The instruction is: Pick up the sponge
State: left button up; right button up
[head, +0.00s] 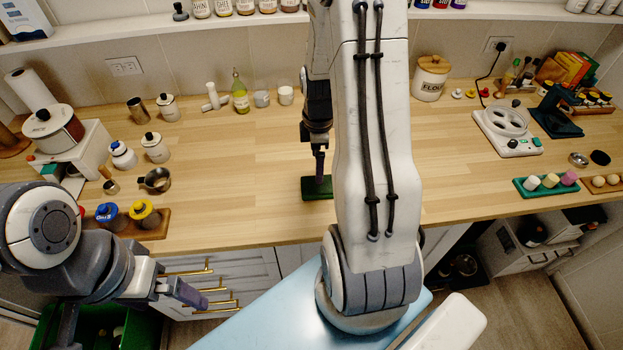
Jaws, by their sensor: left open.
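A dark green flat block (316,190), which looks like the sponge, lies on the wooden counter near its front edge, partly hidden by my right arm. My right gripper (320,168) points down directly over the block. Its fingers overlap the block in the picture, and I cannot tell whether they touch it or grip it. My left gripper (182,293) is open and empty, low at the left in front of the drawers, well away from the block.
The wooden counter (240,160) is clear left of the green block. A wooden tray with blue- and yellow-lidded jars (141,212) and a metal cup (156,180) stand left. A flour canister (431,78), scale-like appliance (508,128) and green tray (545,186) stand right.

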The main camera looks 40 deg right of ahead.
aim_at(318, 188)
notch_tip(318, 188, down, 4)
jog(key=shift+r, duration=0.1)
jog(key=f+p, duration=0.1)
jog(key=f, duration=0.1)
jog(key=f+p, duration=0.1)
jog(key=f, duration=0.1)
jog(key=shift+d+f, duration=0.2)
jog(key=shift+f, duration=0.45)
jog(key=c, duration=1.1)
jog(key=shift+c, duration=0.3)
jog(key=shift+r, duration=0.2)
